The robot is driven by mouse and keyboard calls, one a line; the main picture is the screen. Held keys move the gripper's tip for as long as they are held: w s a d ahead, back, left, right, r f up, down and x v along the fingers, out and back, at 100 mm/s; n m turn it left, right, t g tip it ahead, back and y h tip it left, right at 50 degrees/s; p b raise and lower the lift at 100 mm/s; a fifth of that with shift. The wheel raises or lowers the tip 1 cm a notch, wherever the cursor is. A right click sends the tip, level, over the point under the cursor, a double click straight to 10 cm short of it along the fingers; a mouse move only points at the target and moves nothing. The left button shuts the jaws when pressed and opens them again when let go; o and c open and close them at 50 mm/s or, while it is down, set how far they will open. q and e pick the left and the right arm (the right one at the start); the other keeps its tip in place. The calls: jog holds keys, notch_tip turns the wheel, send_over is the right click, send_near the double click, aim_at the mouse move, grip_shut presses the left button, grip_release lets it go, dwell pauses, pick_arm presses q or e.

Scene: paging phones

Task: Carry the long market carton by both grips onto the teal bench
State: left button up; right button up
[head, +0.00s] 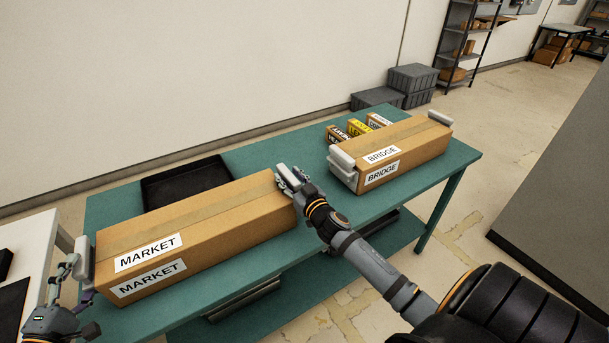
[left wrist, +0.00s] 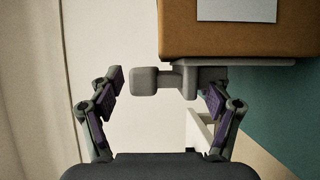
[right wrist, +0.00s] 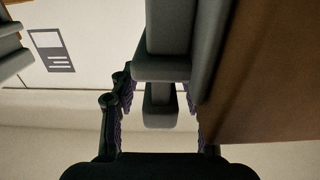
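The long brown market carton (head: 200,215), with two MARKET labels, lies level at the left part of the teal bench (head: 262,157). I cannot tell whether its underside touches the top. A grey grip stands out at each end, the left one (head: 82,258) near the bench's left edge. My left gripper (head: 70,272) is at that grip; in the left wrist view its fingers are spread with the grip (left wrist: 145,81) between them. My right gripper (head: 290,182) is at the right-end grip; in the right wrist view its fingers are apart, with the grip (right wrist: 160,105) between them.
A shorter bridge carton (head: 405,148) with its own grips stands at the bench's right, beyond my right gripper. A black tray (head: 188,182) lies behind the market carton. Several small boxes (head: 358,127) stand at the back. A white table (head: 28,243) is at the left.

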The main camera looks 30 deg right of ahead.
pick_arm(q)
jog(key=shift+s+a+f, duration=0.1)
jog(key=shift+s+a, duration=0.05)
jog(key=shift+s, duration=0.1)
pick_arm(e)
jog(key=shift+w, duration=0.1)
pick_arm(q)
jog(key=v, duration=0.7)
pick_arm(e)
jog(key=s, duration=1.1)
jog(key=shift+a+f, duration=0.15)
jog(key=shift+a, duration=0.1)
jog(key=shift+s, duration=0.55)
